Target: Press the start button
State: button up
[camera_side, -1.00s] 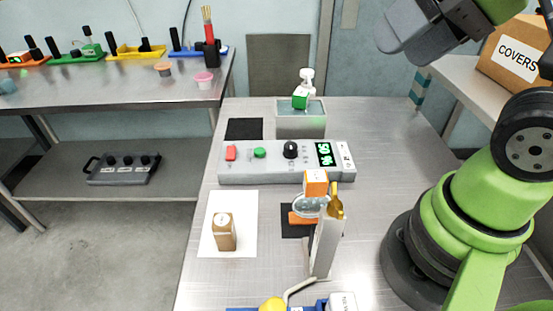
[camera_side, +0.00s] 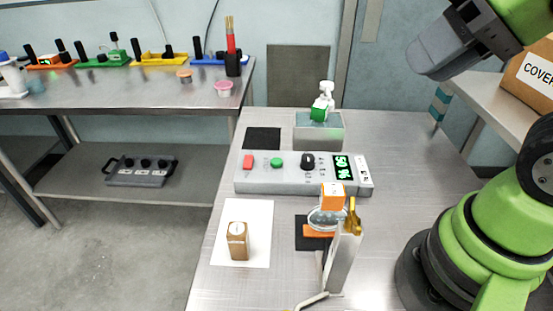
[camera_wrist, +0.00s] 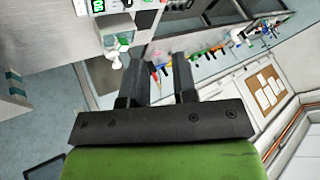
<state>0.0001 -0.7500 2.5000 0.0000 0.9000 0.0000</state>
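A light grey control panel (camera_side: 240,183) lies on the steel table. It has a red button (camera_side: 248,162) at its left, a round green button (camera_side: 277,162), a black knob (camera_side: 308,161) and a lit green display (camera_side: 343,167). I cannot read the button labels. My gripper (camera_side: 428,68) is high at the upper right, well apart from the panel. In the wrist view my gripper (camera_wrist: 160,82) shows two dark fingers with an empty gap between them. Part of the panel's display (camera_wrist: 97,6) shows at the top left there; the green button cannot be made out.
A grey bath (camera_side: 318,135) with a green block above it stands behind the panel. In front are a stand (camera_side: 342,262) with an orange block and glass dish, and a brown block (camera_side: 238,241) on white paper. The table right of the panel is clear.

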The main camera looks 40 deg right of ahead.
grip_shut()
dwell(1.4)
